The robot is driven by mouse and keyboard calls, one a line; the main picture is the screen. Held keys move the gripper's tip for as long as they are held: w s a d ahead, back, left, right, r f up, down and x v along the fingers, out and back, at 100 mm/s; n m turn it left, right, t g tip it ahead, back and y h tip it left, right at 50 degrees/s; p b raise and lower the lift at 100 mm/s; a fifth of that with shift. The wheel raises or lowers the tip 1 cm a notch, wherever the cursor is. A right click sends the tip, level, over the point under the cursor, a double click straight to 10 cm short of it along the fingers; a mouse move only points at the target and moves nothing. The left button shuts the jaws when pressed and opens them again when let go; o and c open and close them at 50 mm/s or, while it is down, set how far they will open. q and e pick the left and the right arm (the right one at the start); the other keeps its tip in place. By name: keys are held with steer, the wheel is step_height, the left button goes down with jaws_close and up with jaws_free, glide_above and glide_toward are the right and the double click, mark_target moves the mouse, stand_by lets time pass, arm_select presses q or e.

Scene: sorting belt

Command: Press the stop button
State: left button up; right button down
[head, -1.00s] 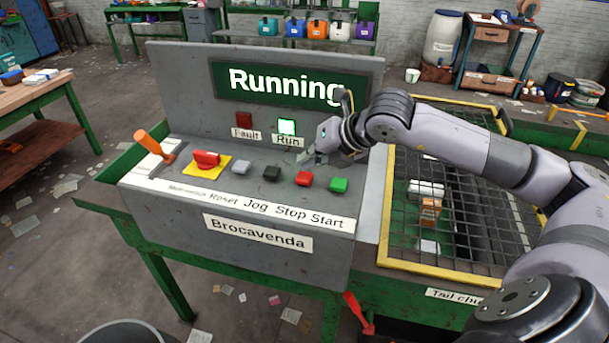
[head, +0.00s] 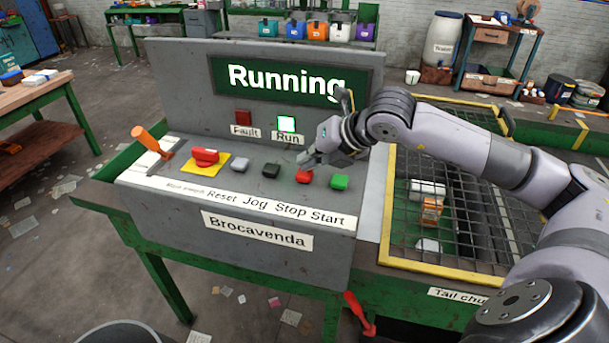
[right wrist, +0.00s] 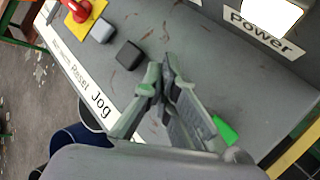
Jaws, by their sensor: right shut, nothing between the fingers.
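The red stop button (head: 303,177) sits on the sloped grey console above the "Stop" label, between the black jog button (head: 271,171) and the green start button (head: 340,182). My right gripper (head: 304,163) is shut and empty, its fingertips at the stop button's upper edge and covering part of it. I cannot tell whether they touch it. In the right wrist view the shut fingers (right wrist: 160,72) point at the panel and the stop button is hidden behind them. The display (head: 288,81) reads "Running" and the green Run lamp (head: 287,124) is lit. My left gripper is out of view.
A red knob on a yellow plate (head: 217,166), a grey reset button (head: 240,167) and an orange-handled lever (head: 148,141) are farther left on the console. A yellow-framed mesh guard (head: 408,262) lies to the right, beneath my right arm.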

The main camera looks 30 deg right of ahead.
steer(key=shift+f+b, duration=0.55)
steer(key=shift+b, duration=0.2)
stand_by(0.8)
stand_by(0.4)
steer(key=shift+r+p, duration=0.45)
steer(key=shift+r, duration=0.5)
steer(key=shift+r, duration=0.15)
steer(key=shift+r+p, duration=1.6)
steer(key=shift+r, duration=0.85)
